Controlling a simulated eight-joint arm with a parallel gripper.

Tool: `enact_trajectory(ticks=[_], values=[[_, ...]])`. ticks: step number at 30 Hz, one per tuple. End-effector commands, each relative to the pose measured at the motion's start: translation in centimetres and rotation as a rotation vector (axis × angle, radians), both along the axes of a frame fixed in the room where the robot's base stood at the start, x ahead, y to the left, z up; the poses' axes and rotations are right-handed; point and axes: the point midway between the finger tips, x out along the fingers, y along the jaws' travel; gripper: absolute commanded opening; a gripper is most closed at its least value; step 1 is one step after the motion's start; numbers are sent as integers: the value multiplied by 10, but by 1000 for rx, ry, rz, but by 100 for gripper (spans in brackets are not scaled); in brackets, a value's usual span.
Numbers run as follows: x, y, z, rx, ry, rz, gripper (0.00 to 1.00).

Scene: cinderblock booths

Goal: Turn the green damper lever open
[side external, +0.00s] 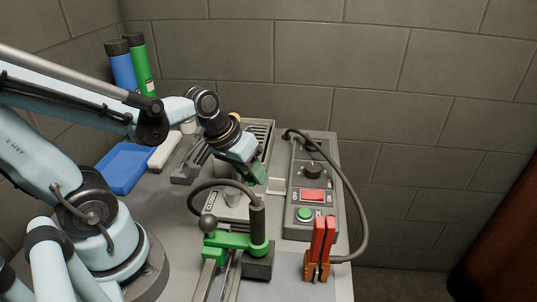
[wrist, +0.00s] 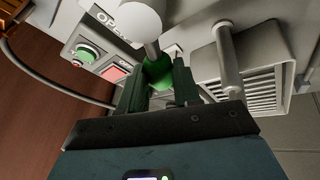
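In the wrist view, the green damper lever has a pale round hub, a short pale shaft and a green knob (wrist: 158,70). The letters "OPEN" are printed beside the hub. The fingers of my gripper (wrist: 160,82) stand on either side of the green knob, close to it. I cannot tell whether they press on it. In the side external view, my gripper (side external: 255,175) points down over the front of the grey equipment, and the lever cannot be made out there.
A second pale lever (wrist: 228,60) stands right of the knob, by a vent grille (wrist: 255,92). A control box (side external: 312,185) with green and red buttons and a black cable is on the right. A green clamp (side external: 235,241) and orange-red handles (side external: 322,240) stand in front.

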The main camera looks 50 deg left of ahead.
Motion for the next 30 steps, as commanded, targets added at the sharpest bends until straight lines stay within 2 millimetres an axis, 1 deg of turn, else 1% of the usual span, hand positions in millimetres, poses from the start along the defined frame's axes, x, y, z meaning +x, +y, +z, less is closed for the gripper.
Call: enact_trajectory(ticks=[1,3,11,16,20,30], values=[[0,0,0,0,0,0,8],[0,0,0,0,0,0,0],[0,0,0,-1,1,-4,0],[1,-3,0,-2,1,-44,0],[2,-7,0,-2,3,-111,0],[4,-21,0,-1,2,-343,0]])
